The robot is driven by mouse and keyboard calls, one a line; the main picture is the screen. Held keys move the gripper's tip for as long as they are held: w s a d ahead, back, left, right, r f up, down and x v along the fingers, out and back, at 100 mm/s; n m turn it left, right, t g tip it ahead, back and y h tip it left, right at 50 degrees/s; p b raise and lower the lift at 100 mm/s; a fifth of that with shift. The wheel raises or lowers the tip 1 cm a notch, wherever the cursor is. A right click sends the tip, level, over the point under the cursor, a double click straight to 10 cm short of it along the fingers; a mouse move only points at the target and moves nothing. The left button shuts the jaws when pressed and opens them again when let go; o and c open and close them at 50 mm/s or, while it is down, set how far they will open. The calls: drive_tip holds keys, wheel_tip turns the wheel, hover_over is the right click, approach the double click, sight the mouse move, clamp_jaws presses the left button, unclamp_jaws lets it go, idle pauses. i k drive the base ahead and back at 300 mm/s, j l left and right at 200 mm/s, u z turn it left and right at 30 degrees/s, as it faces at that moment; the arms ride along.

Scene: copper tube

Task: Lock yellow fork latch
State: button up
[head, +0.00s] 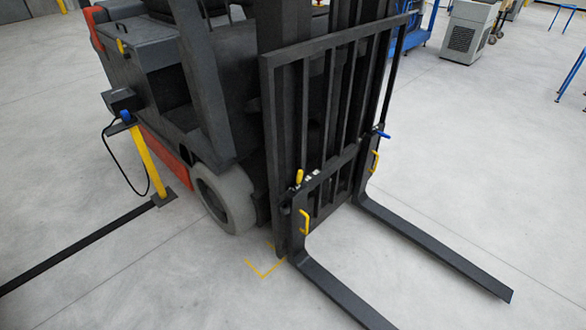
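A forklift (228,100) stands with its carriage and two dark forks low to the floor. A small yellow latch lever (299,177) stands nearly upright on top of the carriage above the nearer fork (345,296). Whether it is locked cannot be told at this size. A blue lever (382,134) lies roughly sideways above the farther fork (440,238). Each fork's upright also carries a yellow handle, one on the nearer fork (305,222) and one on the farther (375,161). My gripper is not in view.
A yellow post (150,160) with a dark box and hanging cable stands left of the forklift. A grey cabinet (468,32) stands at the back right. The forks stick out low over the floor. The grey floor (470,140) right of them is clear.

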sight(299, 175)
drive_tip(key=i+j+u, duration=0.1)
drive_tip(key=i+j, duration=0.25)
drive_tip(key=i, duration=0.15)
drive_tip(key=i+j, duration=0.3)
drive_tip(key=i, duration=0.2)
drive_tip(key=i+j+u, duration=0.15)
drive_tip(key=j, duration=0.2)
drive_tip(key=j+u, duration=0.1)
drive_tip(key=j, duration=0.3)
